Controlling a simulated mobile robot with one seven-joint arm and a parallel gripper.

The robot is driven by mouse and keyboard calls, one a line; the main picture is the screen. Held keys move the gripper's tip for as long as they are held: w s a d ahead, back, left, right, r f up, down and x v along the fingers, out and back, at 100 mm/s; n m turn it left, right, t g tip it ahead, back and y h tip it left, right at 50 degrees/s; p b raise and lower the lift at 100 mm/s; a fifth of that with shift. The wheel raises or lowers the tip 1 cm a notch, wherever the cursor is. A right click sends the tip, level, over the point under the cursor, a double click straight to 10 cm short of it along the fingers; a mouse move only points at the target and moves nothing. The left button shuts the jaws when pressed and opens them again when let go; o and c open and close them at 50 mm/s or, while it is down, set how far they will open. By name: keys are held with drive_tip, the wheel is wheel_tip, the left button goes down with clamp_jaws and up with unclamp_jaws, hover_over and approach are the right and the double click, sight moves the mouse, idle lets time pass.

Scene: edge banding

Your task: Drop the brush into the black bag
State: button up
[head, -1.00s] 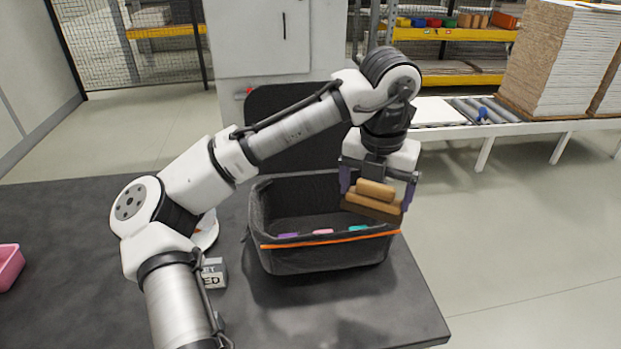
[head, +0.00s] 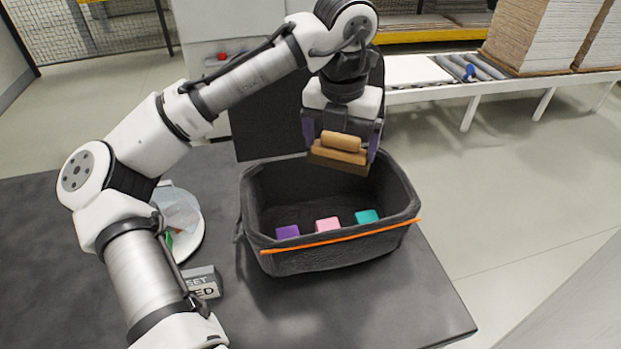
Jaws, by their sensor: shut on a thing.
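The brush (head: 341,143) has a light wooden handle on a darker brown block. My gripper (head: 341,147) is shut on it, with a finger on each side. It holds the brush above the back part of the black bag (head: 335,258), over the opening. The bag is an open, dark fabric bin with an orange band along its front rim, standing on the dark table. Inside it, near the front wall, a purple block (head: 288,232), a pink block (head: 327,224) and a teal block (head: 367,217) show. The brush's underside is hidden.
A round white dish (head: 192,240) with a clear cover stands left of the bag, partly behind my arm. A dark upright panel (head: 270,115) rises behind the bag. The table's right edge is close to the bag.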

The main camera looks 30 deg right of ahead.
wheel_tip(320, 180, down, 4)
drive_tip(key=shift+r+b, duration=0.25)
drive_tip(key=shift+b, duration=1)
drive_tip(key=shift+r, duration=0.1)
drive_tip(key=o, duration=0.7)
drive_tip(key=shift+o, duration=0.2)
wheel_tip(320, 180, up, 14)
drive_tip(key=s+a, duration=0.1)
drive_tip(key=shift+a, duration=0.1)
